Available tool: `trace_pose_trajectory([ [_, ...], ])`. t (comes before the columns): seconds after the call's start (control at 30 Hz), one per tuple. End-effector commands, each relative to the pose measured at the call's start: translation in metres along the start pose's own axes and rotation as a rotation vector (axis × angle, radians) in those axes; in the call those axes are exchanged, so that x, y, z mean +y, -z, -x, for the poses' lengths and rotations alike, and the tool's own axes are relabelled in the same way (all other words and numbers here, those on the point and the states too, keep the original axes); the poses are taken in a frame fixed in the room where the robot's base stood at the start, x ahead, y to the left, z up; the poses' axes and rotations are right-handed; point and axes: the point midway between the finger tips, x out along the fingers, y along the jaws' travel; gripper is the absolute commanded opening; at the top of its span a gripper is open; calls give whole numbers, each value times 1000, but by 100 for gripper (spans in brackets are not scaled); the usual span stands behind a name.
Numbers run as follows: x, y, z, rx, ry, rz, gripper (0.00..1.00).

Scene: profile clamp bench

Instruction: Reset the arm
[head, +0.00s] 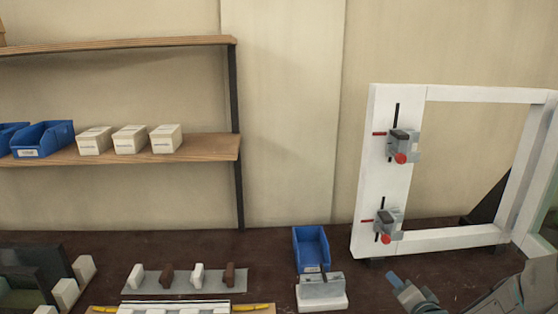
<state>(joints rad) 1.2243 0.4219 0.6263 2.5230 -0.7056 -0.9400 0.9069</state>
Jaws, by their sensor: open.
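Part of my own grey arm shows at the bottom right of the head view, in front of the bench. A white upright frame (388,226) stands at the right of the bench. Two grey clamps with red knobs, an upper one (402,144) and a lower one (387,222), sit on its wide left post.
A blue bin (311,247) stands behind a grey block on a white base (322,293). A grey strip (183,281) carries white and brown pieces. Dark panels (30,270) stand at lower left. A wall shelf (200,149) holds white boxes and blue bins. Bare bench lies left of the frame.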

Motion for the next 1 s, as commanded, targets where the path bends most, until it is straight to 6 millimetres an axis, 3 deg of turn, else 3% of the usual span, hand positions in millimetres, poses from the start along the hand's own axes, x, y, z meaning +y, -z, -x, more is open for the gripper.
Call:
trace_pose_trajectory([
  [0.23,-8,-28,4,-188,-302,358,46],
  [0.47,-32,-41,38,-337,-508,589,46],
  [0.73,-78,-68,104,-549,-616,737,46],
  [1.0,-120,-109,180,-819,-555,799,46],
])
